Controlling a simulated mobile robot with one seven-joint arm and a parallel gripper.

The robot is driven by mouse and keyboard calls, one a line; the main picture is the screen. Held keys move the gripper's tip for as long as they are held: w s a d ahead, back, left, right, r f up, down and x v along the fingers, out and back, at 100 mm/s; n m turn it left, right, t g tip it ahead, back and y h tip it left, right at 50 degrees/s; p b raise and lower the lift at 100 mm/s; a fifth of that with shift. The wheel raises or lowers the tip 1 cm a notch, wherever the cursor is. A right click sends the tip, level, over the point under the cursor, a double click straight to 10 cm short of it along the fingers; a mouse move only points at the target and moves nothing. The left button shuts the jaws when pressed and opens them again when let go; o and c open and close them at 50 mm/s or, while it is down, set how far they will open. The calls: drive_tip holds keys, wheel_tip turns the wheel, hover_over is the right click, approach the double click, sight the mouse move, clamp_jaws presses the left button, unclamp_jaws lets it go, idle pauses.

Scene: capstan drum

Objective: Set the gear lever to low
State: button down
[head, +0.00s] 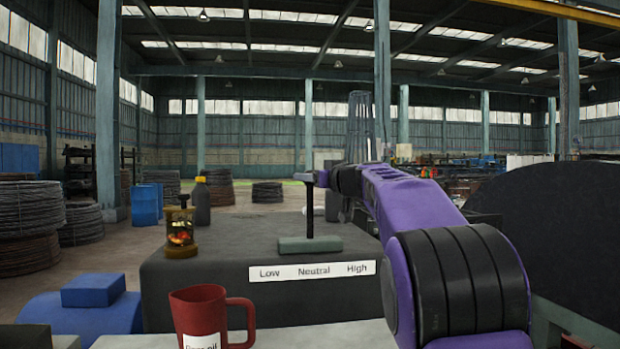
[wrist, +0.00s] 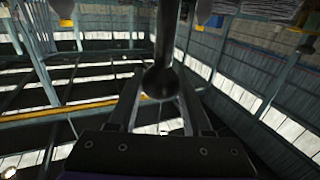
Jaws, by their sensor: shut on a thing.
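The gear lever (head: 309,212) is a thin dark stick that stands about upright on a grey-green base block (head: 310,244). It is above the word Neutral on the white label strip (head: 312,271), which reads Low, Neutral, High from left to right. My gripper (head: 320,178) reaches in from the right at the top of the lever. In the wrist view the lever's round black knob (wrist: 158,82) sits between the two fingers of my gripper (wrist: 160,98), which is shut on it. The knob is mostly hidden in the head view.
The lever's base is on a dark grey housing (head: 210,280). A brass-and-glass oiler (head: 181,230) and a dark bottle (head: 201,202) stand to its left. A red mug (head: 205,316) is in front. A large black disc (head: 550,225) is at the right. The space left of the lever is clear.

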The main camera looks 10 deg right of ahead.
drive_tip(key=shift+a, duration=0.1)
idle(0.4)
drive_tip(key=a+f+n+g+h+b, duration=0.1)
drive_tip(key=a+f+n, duration=0.1)
drive_tip(key=a+n, duration=0.3)
drive_tip(key=shift+a+g, duration=0.4)
drive_tip(key=shift+a, duration=1.15)
drive_tip(key=shift+f, duration=0.2)
drive_tip(key=shift+c, duration=1.9)
unclamp_jaws()
drive_tip(key=shift+a, duration=0.15)
drive_tip(key=shift+o, duration=0.2)
drive_tip(key=shift+r, duration=0.1)
drive_tip(key=shift+s, duration=0.1)
